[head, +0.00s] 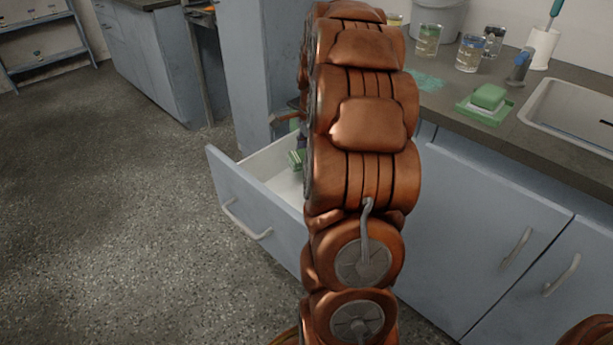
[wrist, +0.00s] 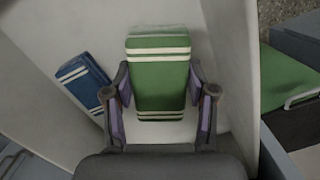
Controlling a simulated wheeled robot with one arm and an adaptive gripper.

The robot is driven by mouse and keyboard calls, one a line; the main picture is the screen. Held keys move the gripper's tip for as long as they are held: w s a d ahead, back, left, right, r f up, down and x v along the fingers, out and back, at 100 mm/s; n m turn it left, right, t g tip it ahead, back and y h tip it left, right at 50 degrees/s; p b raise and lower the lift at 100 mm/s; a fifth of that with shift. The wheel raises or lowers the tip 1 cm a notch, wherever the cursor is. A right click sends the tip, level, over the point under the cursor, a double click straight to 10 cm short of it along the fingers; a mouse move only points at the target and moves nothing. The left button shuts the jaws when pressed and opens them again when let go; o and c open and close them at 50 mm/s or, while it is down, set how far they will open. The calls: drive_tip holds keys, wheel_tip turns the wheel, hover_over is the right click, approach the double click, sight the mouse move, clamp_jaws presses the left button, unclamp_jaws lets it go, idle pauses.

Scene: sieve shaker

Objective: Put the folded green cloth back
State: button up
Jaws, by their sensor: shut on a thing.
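The folded green cloth (wrist: 160,80), with white stripes near its ends, is between the two fingers of my gripper (wrist: 159,90) in the wrist view. The fingers are shut on its long sides. The cloth is over the pale floor of the open drawer (wrist: 80,40); I cannot tell whether it touches it. A bit of green cloth (head: 297,158) also shows in the drawer (head: 238,181) in the head view. My arm hides the gripper and much of the drawer there.
A folded blue cloth (wrist: 83,83) with white stripes lies in the drawer, left of the green one. The floor (head: 120,220) at left is clear.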

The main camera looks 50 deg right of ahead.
drive_tip(key=shift+f+b, duration=0.7)
drive_tip(key=shift+f, duration=2.1)
drive_tip(key=o, duration=1.2)
drive_tip(key=shift+f, duration=0.15)
drive_tip(key=r+p, duration=0.1)
drive_tip(key=r, duration=0.3)
drive_tip(key=r+p, duration=0.1)
drive_tip(key=r, duration=0.3)
drive_tip(key=d+r+p, duration=0.1)
drive_tip(key=r+p, duration=0.1)
drive_tip(key=r, duration=0.2)
drive_tip(key=shift+s+d+r, duration=0.1)
drive_tip(key=shift+s+r, duration=0.05)
drive_tip(key=shift+s, duration=0.25)
